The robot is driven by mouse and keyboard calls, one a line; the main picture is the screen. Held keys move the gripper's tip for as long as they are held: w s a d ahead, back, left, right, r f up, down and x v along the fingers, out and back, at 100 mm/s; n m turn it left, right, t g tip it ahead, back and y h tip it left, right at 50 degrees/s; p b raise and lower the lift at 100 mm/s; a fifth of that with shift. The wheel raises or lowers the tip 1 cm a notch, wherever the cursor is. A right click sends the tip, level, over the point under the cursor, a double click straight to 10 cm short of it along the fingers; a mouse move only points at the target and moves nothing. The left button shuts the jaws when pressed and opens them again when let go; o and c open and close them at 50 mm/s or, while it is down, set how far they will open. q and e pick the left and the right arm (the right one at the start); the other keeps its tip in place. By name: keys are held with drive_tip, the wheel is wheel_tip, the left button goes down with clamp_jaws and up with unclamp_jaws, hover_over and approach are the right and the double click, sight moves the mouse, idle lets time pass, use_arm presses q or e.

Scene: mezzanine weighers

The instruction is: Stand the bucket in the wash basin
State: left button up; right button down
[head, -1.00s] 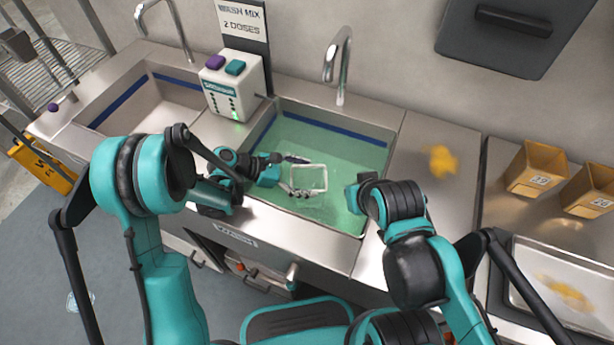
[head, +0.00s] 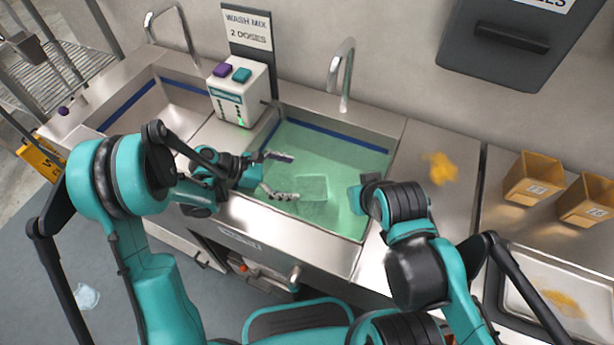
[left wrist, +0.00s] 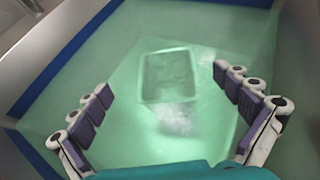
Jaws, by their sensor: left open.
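The bucket (head: 312,188), a clear square-mouthed container, is in the green water of the right-hand wash basin (head: 375,137). It looks upright, its mouth facing up; the water blurs its base. My left gripper (head: 284,178) is open over the basin, left of the bucket in the head view. In the left wrist view the bucket (left wrist: 168,76) lies between and beyond the spread fingers, with a gap on both sides. A pale cloudy patch shows beside it. My right arm's end (head: 366,190) is at the basin's right edge; its fingers are not clear.
A dispenser (head: 238,95) with purple and teal buttons stands between the two basins. A tap (head: 345,72) rises behind the right basin. Yellow spill (head: 440,168), tan bins (head: 534,178) and a tray (head: 520,290) are on the right. The left basin (head: 165,105) looks empty.

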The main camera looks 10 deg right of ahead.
use_arm(q)
drive_tip(key=p+v, duration=0.1)
drive_tip(key=v, duration=0.5)
drive_tip(key=shift+r, duration=0.1)
idle(0.3)
